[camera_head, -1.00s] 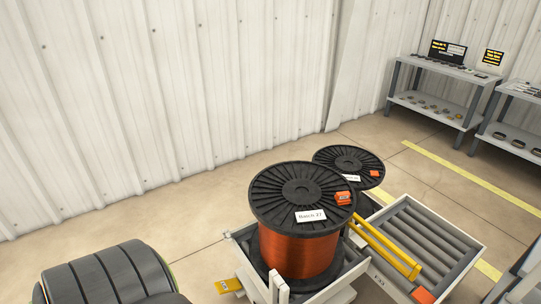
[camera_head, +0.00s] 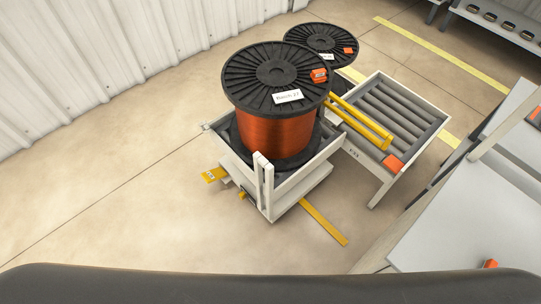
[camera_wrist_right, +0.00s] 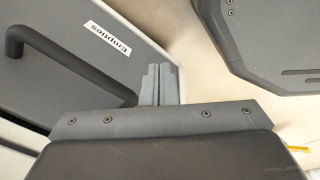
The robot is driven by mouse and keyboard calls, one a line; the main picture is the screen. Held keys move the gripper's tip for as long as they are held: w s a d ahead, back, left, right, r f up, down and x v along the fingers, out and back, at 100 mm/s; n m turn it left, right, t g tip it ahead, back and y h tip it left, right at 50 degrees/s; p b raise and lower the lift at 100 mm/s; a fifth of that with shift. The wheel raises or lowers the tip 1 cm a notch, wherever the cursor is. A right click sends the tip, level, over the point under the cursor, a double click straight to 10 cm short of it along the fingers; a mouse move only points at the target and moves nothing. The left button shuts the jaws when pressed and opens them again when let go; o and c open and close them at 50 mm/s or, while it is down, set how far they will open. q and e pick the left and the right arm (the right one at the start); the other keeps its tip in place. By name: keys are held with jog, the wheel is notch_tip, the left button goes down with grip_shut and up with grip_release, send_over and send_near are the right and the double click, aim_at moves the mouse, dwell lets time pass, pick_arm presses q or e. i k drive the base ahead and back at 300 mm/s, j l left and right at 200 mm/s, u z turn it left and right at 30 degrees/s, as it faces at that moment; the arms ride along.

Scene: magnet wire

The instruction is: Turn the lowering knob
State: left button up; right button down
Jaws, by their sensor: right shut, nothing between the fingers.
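A large spool of copper wire (camera_head: 275,130) with black flanges and a "Batch 27" label stands upright on a white cart (camera_head: 286,205) in the head view. A small yellow part (camera_head: 242,195) shows low on the cart's left side; I cannot tell whether it is the lowering knob. My right gripper (camera_wrist_right: 159,70) shows in the right wrist view, its two grey fingers shut together and empty. It is beside a grey panel (camera_wrist_right: 75,75) with a dark handle and an "Empties" label. Neither gripper shows in the head view.
A roller conveyor (camera_head: 412,105) with yellow bars (camera_head: 362,122) adjoins the cart at right. A second spool (camera_head: 322,40) stands behind. A white surface (camera_head: 465,235) fills the lower right.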

aim_at(242, 195)
jog(key=i+j+z, duration=0.15)
jog(key=j+z, duration=0.15)
jog(key=i+j+z, duration=0.1)
jog(key=j+z, duration=0.15)
jog(key=i+j+z, duration=0.1)
jog(key=j+z, duration=0.2)
